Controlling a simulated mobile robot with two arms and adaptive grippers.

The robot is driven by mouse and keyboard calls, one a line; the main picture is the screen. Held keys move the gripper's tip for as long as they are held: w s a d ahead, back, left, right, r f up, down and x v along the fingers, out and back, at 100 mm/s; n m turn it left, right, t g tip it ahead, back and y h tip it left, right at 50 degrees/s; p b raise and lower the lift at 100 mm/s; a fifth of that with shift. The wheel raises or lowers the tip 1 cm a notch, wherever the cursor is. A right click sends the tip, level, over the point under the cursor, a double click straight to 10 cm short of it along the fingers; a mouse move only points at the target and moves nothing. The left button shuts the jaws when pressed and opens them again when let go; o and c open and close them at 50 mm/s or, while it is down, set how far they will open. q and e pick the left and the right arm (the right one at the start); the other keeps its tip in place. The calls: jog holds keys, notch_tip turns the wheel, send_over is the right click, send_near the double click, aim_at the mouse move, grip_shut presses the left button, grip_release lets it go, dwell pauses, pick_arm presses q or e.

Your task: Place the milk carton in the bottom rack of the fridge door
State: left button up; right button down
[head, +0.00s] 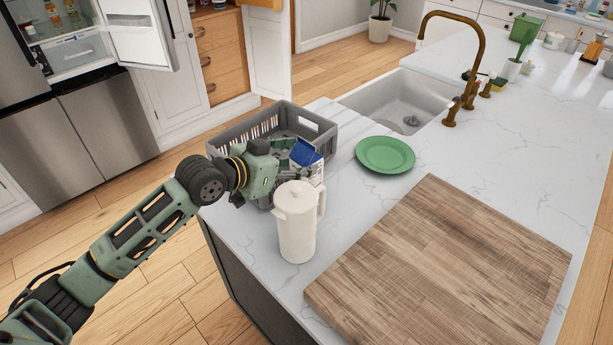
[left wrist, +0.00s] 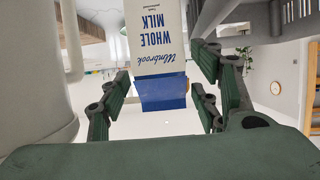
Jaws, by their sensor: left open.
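The milk carton (head: 306,153), white with a blue top, stands on the counter behind the white pitcher, which hides part of it. In the left wrist view the carton (left wrist: 160,60) appears upside down, between the spread fingers. My left gripper (head: 284,162) is at the carton; its fingers (left wrist: 164,88) are open on either side, with gaps showing beside the carton. The fridge (head: 85,125) stands at the upper left, with an upper door (head: 140,35) open. The bottom door rack cannot be made out. My right gripper is not in view.
The white lidded pitcher (head: 296,232) stands close in front of the carton and fills the left of the wrist view. A grey crate (head: 318,125) is just behind. A green plate (head: 385,154), wooden board (head: 450,265) and sink (head: 398,98) lie to the right. Open floor separates counter and fridge.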

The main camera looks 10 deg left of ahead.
pick_arm(q)
jog(key=shift+p+x, duration=0.4)
jog(key=shift+x, duration=1.6)
jog(key=shift+s+r, duration=0.1)
jog(key=shift+c, duration=0.6)
grip_shut()
jog(key=shift+r, duration=0.2)
